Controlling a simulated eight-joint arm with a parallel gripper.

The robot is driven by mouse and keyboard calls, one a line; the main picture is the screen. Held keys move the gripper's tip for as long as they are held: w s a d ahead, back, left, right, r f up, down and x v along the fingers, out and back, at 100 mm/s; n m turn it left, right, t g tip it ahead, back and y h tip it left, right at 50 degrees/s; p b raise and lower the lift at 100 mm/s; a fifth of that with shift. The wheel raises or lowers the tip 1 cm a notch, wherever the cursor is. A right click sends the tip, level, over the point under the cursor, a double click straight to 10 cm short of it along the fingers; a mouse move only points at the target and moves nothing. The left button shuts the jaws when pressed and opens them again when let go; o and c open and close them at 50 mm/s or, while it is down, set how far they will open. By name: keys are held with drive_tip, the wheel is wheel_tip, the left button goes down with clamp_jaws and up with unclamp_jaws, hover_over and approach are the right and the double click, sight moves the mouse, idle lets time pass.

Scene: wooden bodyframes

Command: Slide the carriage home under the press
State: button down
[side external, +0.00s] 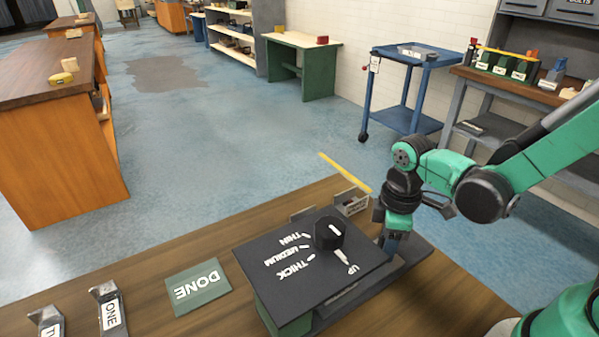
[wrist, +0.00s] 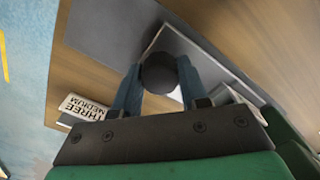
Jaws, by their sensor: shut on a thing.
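The press (side external: 290,285) stands on the wooden table with a dark top plate marked THIN, MEDIUM, THICK and UP. A black dial (side external: 328,235) sits on that plate, its white mark towards UP. My gripper (side external: 391,243) is low beside the press's right edge. In the wrist view my gripper (wrist: 157,85) has its blue fingers shut on a round black knob (wrist: 158,72). In the side view my gripper hides the knob.
A green DONE plate (side external: 197,286) lies left of the press. Metal holders, one labelled ONE (side external: 112,312), stand further left. A small labelled tray (side external: 352,201) is behind the press; a THREE MEDIUM label (wrist: 86,107) shows in the wrist view.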

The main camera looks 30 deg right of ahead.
drive_tip(key=shift+a, duration=1.2)
drive_tip(key=shift+c, duration=2.3)
unclamp_jaws()
drive_tip(key=shift+r, duration=2.85)
drive_tip(key=r+m+t, duration=0.1)
drive_tip(key=m, duration=0.1)
drive_tip(key=d+r+m+t, duration=0.1)
drive_tip(key=m+t, duration=0.1)
drive_tip(key=d+r+m+t, duration=0.1)
drive_tip(key=r+m+t, duration=0.1)
drive_tip(key=shift+w+d, duration=0.1)
drive_tip(key=shift+w, duration=0.15)
drive_tip(key=m+t, duration=0.1)
drive_tip(key=d+r+m+t, duration=0.1)
drive_tip(key=m, duration=0.1)
drive_tip(key=shift+w+r, duration=0.1)
drive_tip(key=shift+r, duration=0.2)
